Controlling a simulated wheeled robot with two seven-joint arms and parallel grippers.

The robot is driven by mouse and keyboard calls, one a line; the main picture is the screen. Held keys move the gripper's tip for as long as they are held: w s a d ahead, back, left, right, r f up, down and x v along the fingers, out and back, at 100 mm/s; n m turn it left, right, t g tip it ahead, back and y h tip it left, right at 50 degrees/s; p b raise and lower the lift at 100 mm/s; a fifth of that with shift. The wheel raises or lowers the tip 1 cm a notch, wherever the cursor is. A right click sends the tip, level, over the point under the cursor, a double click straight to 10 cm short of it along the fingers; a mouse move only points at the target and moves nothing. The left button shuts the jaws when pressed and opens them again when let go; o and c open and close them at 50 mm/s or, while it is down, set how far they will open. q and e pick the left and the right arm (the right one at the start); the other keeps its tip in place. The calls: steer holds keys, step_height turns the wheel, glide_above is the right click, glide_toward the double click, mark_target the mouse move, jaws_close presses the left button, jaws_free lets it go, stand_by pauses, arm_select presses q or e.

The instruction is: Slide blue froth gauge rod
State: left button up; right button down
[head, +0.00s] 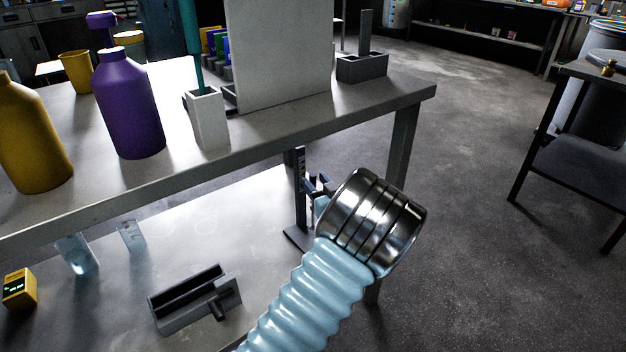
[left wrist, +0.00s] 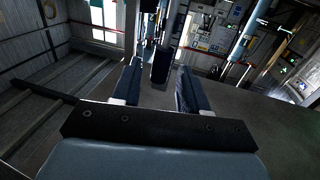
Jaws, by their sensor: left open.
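A dark upright stand (head: 300,195) with a slotted post and flat foot stands on the lower shelf. My left gripper (head: 320,186) is beside this post, partly hidden by my own steel wrist ring. In the left wrist view its two fingers (left wrist: 160,85) are spread apart. A dark bluish block (left wrist: 160,64) shows between and just beyond the fingertips; I see no grip on it. I cannot make out for sure which part is the blue froth gauge rod. A teal rod (head: 191,45) stands in a pale square holder (head: 208,120) on the upper table. My right gripper is out of view.
The upper table edge (head: 260,128) runs above my wrist, with a purple bottle (head: 127,105), a yellow bottle (head: 30,140) and a pale panel (head: 282,50) on it. A grey slotted tray (head: 170,319) lies on the lower shelf. Open floor is at right.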

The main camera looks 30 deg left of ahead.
arm_select(q)
steer(key=shift+x, duration=1.25)
jaws_close()
